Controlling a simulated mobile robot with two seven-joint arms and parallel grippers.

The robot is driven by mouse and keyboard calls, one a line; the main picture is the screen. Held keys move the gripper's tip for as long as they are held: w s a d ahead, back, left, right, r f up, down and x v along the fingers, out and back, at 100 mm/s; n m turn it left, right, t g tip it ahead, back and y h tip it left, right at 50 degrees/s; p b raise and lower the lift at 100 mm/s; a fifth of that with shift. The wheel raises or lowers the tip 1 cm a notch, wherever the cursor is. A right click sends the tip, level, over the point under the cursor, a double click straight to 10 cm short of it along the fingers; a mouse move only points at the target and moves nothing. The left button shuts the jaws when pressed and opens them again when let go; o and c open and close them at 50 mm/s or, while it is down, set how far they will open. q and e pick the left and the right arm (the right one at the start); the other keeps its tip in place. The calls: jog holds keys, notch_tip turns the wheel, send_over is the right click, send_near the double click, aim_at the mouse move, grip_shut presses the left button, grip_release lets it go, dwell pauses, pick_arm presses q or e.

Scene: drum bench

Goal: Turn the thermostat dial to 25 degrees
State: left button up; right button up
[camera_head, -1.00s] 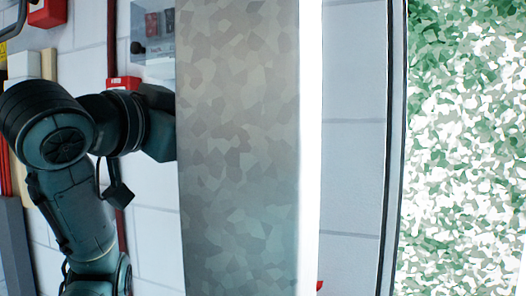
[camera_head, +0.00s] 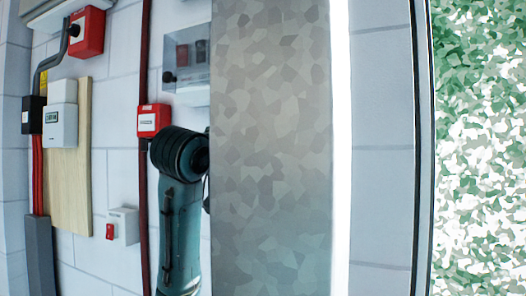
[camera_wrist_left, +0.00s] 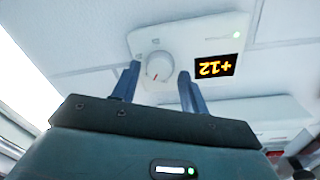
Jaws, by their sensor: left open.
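The thermostat (camera_wrist_left: 205,38) is a pale wall plate, seen upside down in the left wrist view. Its round white dial (camera_wrist_left: 158,66) has a small red mark at its lower edge in the picture. Beside the dial, the thermostat's dark display (camera_wrist_left: 215,66) shows orange digits, upside down, that appear to read +12. My left gripper (camera_wrist_left: 159,71) is open, with one blue finger on each side of the dial; whether they touch it is unclear. In the head view my left arm goes behind a grey mottled panel, which hides its gripper. My right gripper is not in view.
The tall grey panel (camera_head: 270,150) stands close in the head view. On the wall left of it are a red box (camera_head: 153,120), a clear-covered box (camera_head: 187,62), a small white switch (camera_head: 123,226) and a wooden board (camera_head: 68,190) with a white meter (camera_head: 61,112).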

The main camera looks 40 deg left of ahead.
pick_arm(q)
jog(key=shift+w+a, duration=0.15)
jog(key=shift+w, duration=0.55)
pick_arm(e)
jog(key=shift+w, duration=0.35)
pick_arm(q)
jog(key=shift+c, duration=0.4)
jog(key=c, duration=0.6)
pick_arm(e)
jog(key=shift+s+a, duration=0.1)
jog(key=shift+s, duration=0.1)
